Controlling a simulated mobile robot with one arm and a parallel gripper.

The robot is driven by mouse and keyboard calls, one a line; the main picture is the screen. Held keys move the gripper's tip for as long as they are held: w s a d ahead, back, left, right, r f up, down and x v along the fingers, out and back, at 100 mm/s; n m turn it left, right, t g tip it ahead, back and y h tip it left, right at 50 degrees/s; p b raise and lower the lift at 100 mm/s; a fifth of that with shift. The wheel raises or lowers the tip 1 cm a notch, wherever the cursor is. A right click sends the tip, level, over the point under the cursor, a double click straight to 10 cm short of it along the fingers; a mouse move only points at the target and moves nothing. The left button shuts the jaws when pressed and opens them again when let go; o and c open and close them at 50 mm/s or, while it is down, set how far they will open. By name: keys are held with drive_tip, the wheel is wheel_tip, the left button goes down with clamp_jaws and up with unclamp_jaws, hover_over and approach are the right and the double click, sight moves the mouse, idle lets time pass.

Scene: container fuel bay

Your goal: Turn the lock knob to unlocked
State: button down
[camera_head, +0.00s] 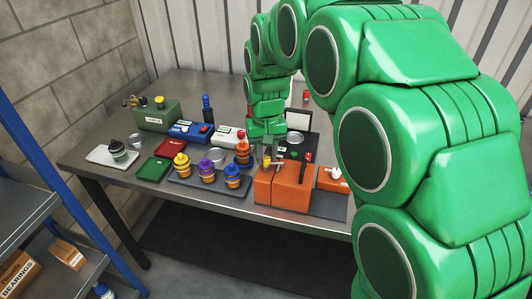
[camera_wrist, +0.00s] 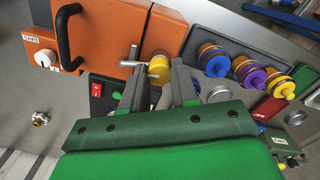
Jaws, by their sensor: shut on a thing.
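The orange box (camera_wrist: 110,30) has a black bar handle (camera_wrist: 63,35) and a yellow round knob (camera_wrist: 158,71) with a small metal crossbar (camera_wrist: 132,58) beside it. My gripper (camera_wrist: 158,80) is shut on the yellow knob, one finger on each side of it. In the head view the orange box (camera_head: 290,190) stands near the front edge of the table, and my gripper (camera_head: 267,155) reaches down at its back left. The fingers partly hide the knob, and I cannot read any lock mark on it.
A smaller orange box (camera_wrist: 40,45) with a white dial (camera_wrist: 71,63) stands beside. A dark panel with a red switch (camera_wrist: 96,91) lies close to my gripper. A tray (camera_head: 210,187) with several coloured capped pieces stands left of the box.

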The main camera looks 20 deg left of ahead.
sight(266, 157)
drive_tip(key=n, duration=1.3)
drive_tip(key=shift+n, duration=0.4)
drive_tip(key=shift+d, duration=0.1)
drive_tip(key=c, duration=0.9)
unclamp_jaws()
drive_tip(key=shift+o, duration=0.2)
drive_tip(key=shift+r, duration=3.85)
